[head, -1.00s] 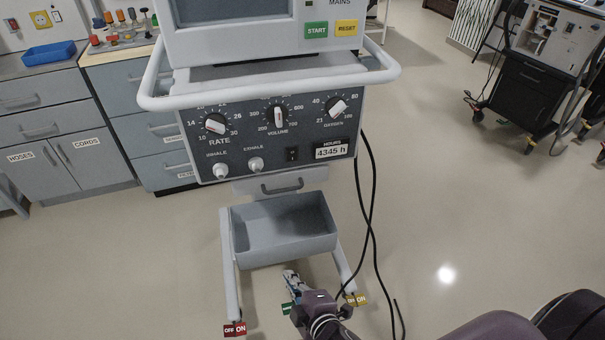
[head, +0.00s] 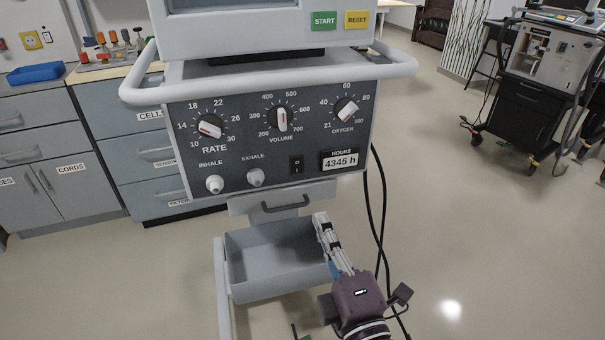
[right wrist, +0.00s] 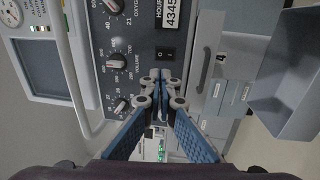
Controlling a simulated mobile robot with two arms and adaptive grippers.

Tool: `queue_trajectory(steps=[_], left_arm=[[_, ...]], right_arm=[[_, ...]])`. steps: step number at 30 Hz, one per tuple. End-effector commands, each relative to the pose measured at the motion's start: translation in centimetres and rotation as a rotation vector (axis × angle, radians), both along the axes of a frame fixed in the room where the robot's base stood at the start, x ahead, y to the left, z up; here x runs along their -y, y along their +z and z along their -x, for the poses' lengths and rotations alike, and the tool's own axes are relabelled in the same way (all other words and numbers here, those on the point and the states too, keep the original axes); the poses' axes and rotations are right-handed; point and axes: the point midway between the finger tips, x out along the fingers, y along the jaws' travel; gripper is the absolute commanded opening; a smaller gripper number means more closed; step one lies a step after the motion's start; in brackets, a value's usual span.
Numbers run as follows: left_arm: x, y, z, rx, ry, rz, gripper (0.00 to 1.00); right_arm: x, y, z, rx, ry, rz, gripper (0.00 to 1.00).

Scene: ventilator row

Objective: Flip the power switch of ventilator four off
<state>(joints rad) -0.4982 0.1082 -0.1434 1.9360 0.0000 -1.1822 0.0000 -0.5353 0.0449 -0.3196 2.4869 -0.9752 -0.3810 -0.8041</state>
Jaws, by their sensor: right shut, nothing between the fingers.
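A ventilator (head: 265,85) stands in front of me, with a dark panel of dials. Its small black rocker switch (head: 296,165) is at the panel's lower edge, left of the hours display (head: 341,160) reading 4345 h. The switch also shows in the right wrist view (right wrist: 165,53); its rocker position is too small to tell. My right gripper (head: 321,217) is shut and empty, over the right side of the grey tray, below the switch. In the right wrist view its fingertips (right wrist: 161,77) point toward the panel near the switch. A plate there seems marked 4 (right wrist: 220,58). My left gripper is out of view.
A grey tray (head: 232,268) and a dark handle (head: 278,206) sit below the panel. White rails (head: 140,92) flank it. Black cables (head: 383,200) hang at its right. Drawers (head: 45,145) stand at left; another ventilator (head: 530,80) stands at back right.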

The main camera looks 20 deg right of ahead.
Motion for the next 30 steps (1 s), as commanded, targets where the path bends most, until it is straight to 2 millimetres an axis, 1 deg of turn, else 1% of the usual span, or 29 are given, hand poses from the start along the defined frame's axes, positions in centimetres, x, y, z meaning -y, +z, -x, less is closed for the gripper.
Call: queue_trajectory(steps=[5,8,11,15,21,27,30], left_arm=[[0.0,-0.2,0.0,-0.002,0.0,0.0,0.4],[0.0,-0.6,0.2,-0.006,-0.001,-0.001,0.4],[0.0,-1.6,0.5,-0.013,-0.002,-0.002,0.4],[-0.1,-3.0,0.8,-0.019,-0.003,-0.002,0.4],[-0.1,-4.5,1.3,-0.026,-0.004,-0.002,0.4],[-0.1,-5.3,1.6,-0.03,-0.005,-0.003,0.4],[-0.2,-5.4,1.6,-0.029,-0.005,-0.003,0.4]], right_arm=[[0.0,0.1,-0.2,0.001,0.001,-0.001,0.0],[0.0,0.2,-0.9,0.002,0.002,-0.002,0.0],[0.0,0.4,-2.0,0.003,0.002,0.0,0.0],[0.1,0.7,-4.1,0.003,0.002,0.0,0.0],[0.2,1.1,-7.3,0.003,0.002,0.0,0.0],[0.3,1.4,-10.5,0.003,0.001,-0.001,0.0],[0.4,1.5,-11.9,0.002,0.001,0.0,0.0]])
